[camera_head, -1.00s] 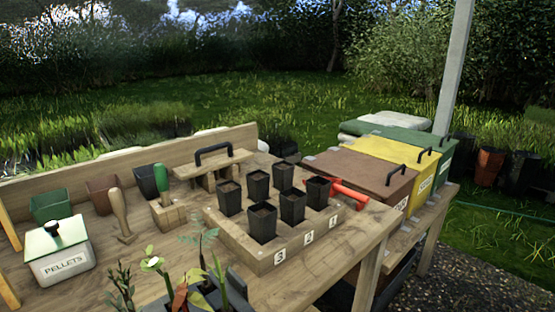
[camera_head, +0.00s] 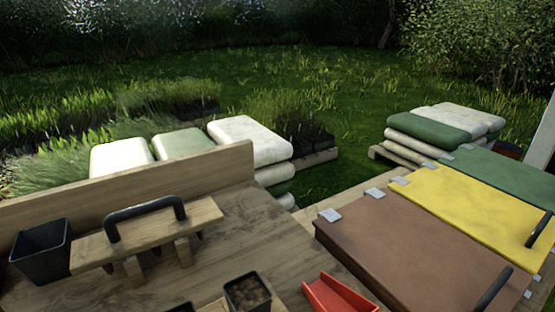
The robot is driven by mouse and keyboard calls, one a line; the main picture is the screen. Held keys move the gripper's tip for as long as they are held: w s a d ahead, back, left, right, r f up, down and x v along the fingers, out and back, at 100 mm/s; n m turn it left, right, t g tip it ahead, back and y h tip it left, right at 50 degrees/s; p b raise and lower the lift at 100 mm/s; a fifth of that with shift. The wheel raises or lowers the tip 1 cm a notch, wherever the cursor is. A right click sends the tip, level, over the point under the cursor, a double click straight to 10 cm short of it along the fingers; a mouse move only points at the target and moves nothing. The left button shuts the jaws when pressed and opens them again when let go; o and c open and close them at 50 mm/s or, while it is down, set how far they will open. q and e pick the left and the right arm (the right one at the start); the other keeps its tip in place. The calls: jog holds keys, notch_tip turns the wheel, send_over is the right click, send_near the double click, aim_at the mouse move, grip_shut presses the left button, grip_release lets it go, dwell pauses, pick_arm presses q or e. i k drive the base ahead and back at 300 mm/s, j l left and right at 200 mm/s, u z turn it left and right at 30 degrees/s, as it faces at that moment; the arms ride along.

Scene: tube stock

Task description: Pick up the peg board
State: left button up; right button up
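The peg board (camera_head: 150,232) is a flat wooden board with a black arched handle (camera_head: 145,207) on top and wooden pegs below it. It sits on the wooden bench (camera_head: 262,228) at the left of the head view, handle upward. The pegs' lower ends are partly hidden under the board. Neither of my grippers shows in this view.
A black pot (camera_head: 38,250) stands close to the board's left end. A soil-filled pot (camera_head: 247,292) and a red object (camera_head: 338,295) are at the bottom edge. A raised back board (camera_head: 130,186) runs behind. Brown (camera_head: 400,250) and yellow (camera_head: 475,208) lidded bins stand right.

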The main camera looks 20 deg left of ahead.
aim_at(102, 249)
jog(key=i, duration=1.25)
jog(key=i+l+u, duration=0.1)
jog(key=i, duration=1.15)
jog(key=i+u, duration=0.1)
jog(key=u, duration=0.35)
jog(key=i+u, duration=0.1)
jog(key=u, duration=0.3)
jog(key=i+l+u, duration=0.1)
jog(key=u, duration=0.35)
jog(key=l+u, duration=0.15)
jog(key=u, duration=0.25)
jog(key=i+l+u, duration=0.15)
jog(key=u, duration=0.3)
jog(key=j+u, duration=0.15)
jog(key=u, duration=2.4)
jog(key=i+u, duration=0.15)
jog(key=u, duration=0.2)
jog(key=i+l+u, duration=0.1)
jog(key=u, duration=0.2)
jog(key=i+u, duration=0.1)
jog(key=u, duration=0.25)
